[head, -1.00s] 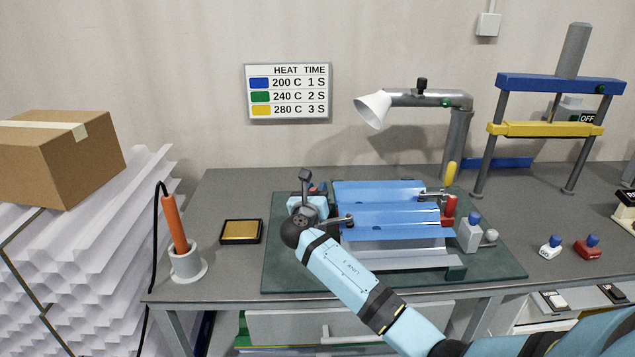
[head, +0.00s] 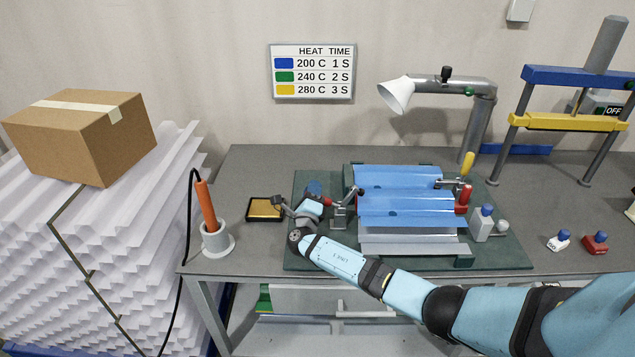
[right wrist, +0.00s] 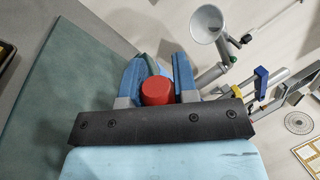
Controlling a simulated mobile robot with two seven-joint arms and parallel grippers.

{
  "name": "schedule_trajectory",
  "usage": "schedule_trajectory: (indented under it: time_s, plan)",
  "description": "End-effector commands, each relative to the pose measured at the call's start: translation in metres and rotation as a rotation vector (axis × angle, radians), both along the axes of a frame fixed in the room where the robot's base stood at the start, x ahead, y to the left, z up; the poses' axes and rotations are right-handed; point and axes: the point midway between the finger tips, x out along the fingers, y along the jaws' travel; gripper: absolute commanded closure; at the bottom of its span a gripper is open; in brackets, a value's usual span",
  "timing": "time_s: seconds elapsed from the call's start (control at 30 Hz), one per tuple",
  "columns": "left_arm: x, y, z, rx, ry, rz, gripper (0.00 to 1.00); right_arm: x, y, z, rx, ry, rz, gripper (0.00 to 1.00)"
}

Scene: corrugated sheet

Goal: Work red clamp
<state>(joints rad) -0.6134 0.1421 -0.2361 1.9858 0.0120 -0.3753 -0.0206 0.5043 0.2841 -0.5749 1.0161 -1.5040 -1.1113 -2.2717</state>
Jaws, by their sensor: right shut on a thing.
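The red clamp (head: 340,215) stands on the mat at the left end of the blue sheet. It has a grey body, a red handle and a black-tipped arm that points up and right. My right gripper (head: 317,193) is at its handle, left of the sheet. In the right wrist view the handle's round red end (right wrist: 156,92) sits between the blue fingers of my right gripper (right wrist: 157,68), which is shut on it. The blue corrugated sheet (head: 405,200) lies over the grey form. My left gripper is not in view.
A second clamp (head: 463,194) with red and yellow parts stands at the sheet's right end. A lamp-like nozzle (head: 397,95) hangs above and behind. A gold pad (head: 264,209) and an orange-handled tool in a holder (head: 216,241) stand to the left.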

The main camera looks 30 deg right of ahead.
Motion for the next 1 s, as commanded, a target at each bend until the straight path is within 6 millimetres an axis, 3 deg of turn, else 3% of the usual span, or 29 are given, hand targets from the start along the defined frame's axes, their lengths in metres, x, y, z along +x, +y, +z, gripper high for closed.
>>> schedule_trajectory:
  time_s: [0.4, 1.0]
  plan:
    - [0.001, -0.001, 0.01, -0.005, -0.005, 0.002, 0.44, 0.004, 0.007, -0.02, -0.179, 0.112, -0.001, 1.0]
    - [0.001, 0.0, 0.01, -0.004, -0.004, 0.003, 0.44, 0.004, 0.008, -0.024, -0.209, 0.13, 0.0, 1.0]
